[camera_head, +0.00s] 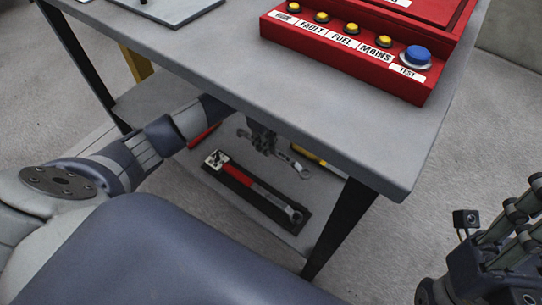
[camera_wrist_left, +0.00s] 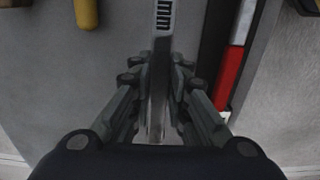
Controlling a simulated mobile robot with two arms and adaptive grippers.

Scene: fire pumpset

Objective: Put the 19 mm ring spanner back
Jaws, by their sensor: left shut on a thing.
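My left gripper (camera_head: 264,143) is under the tabletop, above the lower shelf, with its fingers shut on a steel spanner (camera_head: 298,168). The spanner lies across the gripper, one end sticking out on each side. In the left wrist view the spanner (camera_wrist_left: 162,45) runs between the fingers of the left gripper (camera_wrist_left: 158,85), and "mm" is marked on its shaft; the number cannot be read. Whether it touches the shelf cannot be told. My right gripper (camera_head: 510,235) is at the right edge, apart from the table; its fingertips are not clear.
A red-handled wrench (camera_head: 255,190) lies in a black holder (camera_head: 235,194) on the lower shelf (camera_head: 205,177). A yellow-handled tool (camera_head: 309,156) and a red item (camera_head: 203,136) are near the gripper. The tabletop (camera_head: 300,125) overhangs; a black leg (camera_head: 340,225) stands right.

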